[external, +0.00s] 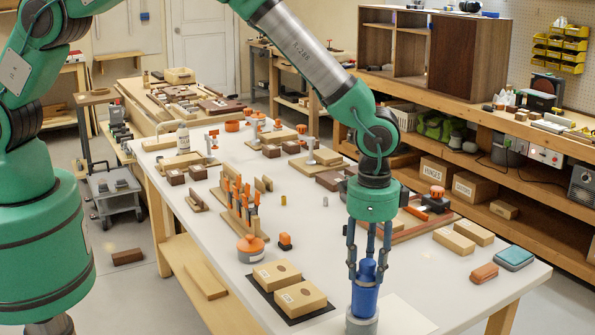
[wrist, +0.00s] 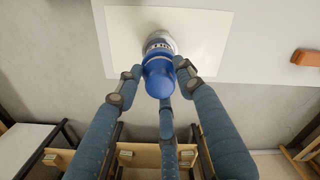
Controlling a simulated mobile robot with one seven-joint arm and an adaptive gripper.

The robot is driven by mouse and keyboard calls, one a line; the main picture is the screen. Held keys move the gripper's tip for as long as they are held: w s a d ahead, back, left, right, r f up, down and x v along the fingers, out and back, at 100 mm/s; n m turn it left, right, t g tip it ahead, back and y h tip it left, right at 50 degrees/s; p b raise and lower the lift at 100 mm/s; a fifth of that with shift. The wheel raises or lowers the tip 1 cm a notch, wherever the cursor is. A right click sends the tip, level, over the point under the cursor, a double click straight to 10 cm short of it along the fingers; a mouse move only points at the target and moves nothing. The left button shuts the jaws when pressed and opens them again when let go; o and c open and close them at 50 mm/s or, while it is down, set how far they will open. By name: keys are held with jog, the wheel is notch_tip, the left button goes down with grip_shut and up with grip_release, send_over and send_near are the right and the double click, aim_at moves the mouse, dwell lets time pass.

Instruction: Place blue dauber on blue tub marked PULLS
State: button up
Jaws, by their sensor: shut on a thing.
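My gripper (external: 366,278) points down at the front of the white table, its fingers closed around the blue dauber (external: 364,299). The dauber is upright, with a narrower rounded top between the fingers. In the wrist view the dauber (wrist: 158,78) sits between the fingertips (wrist: 159,72). Directly below it is a round grey-sided tub (external: 361,324); in the wrist view its edge with lettering (wrist: 158,45) shows past the dauber. The lettering is too small to read surely. The dauber hides the tub's top, so I cannot tell whether it rests on it or is just above.
The tub stands on a white sheet (external: 402,316). Left of it are two tan boxes on a dark mat (external: 311,316), an orange-lidded jar (external: 250,250) and a wooden tool rack (external: 238,222). To the right lie an orange block (external: 484,273) and a blue-grey case (external: 514,257).

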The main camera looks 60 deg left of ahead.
aim_at(368, 261)
jog(key=o, duration=1.1)
jog(key=shift+f, duration=0.15)
jog(key=shift+o, duration=0.2)
notch_tip(368, 261, up, 12)
jog(key=shift+r, duration=0.2)
